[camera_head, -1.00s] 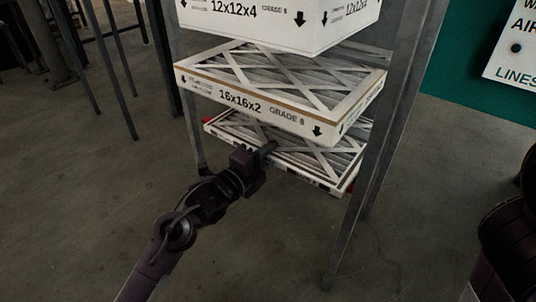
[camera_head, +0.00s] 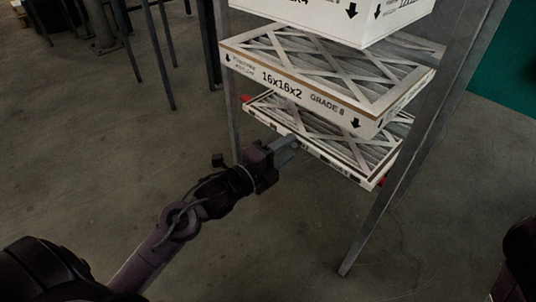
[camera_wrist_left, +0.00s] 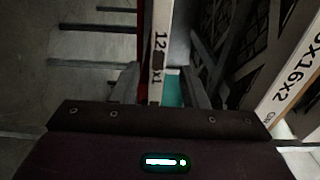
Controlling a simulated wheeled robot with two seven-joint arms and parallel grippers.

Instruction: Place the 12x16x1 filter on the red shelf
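The 12x16x1 filter (camera_head: 340,165) is a thin, flat white-framed box with a cross-braced top. It is the lowest filter in the rack. Red bits of the red shelf (camera_head: 245,99) show at its ends, and the filter appears to lie on it. In the left wrist view the filter's printed edge (camera_wrist_left: 159,50) runs beside a red strip. My left gripper (camera_head: 295,140) is at the filter's front edge. Its fingers (camera_wrist_left: 160,90) stand apart on both sides of the edge, with a visible gap on the right. My right gripper is not in view.
A 16x16x2 filter (camera_head: 310,93) lies on the level just above, close over the left gripper. A taller white box (camera_head: 340,16) is above that. Grey rack posts (camera_head: 375,222) stand at both sides. The floor in front is clear.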

